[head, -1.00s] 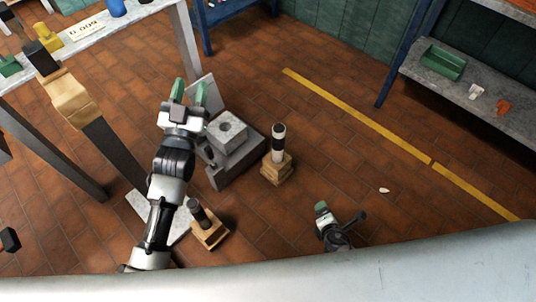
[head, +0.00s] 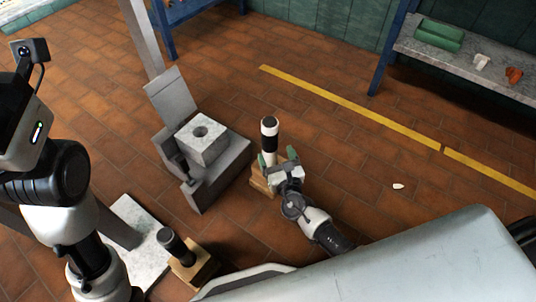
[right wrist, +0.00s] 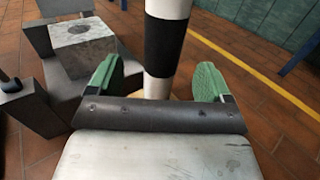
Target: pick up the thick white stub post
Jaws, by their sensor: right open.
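The thick white stub post (head: 269,129) with a black band stands upright on a wooden block (head: 259,187). My right gripper (head: 278,157) is open at the near side of the post, low on it. In the right wrist view the post (right wrist: 159,86) rises between the two green fingers of the gripper (right wrist: 160,82), with gaps on both sides.
A grey fixture (head: 229,166) bearing a square block with a hole (head: 196,148) stands left of the post. A dark post (head: 176,244) on a wooden block stands nearer. Floor right of the post is clear up to the yellow line (head: 350,107).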

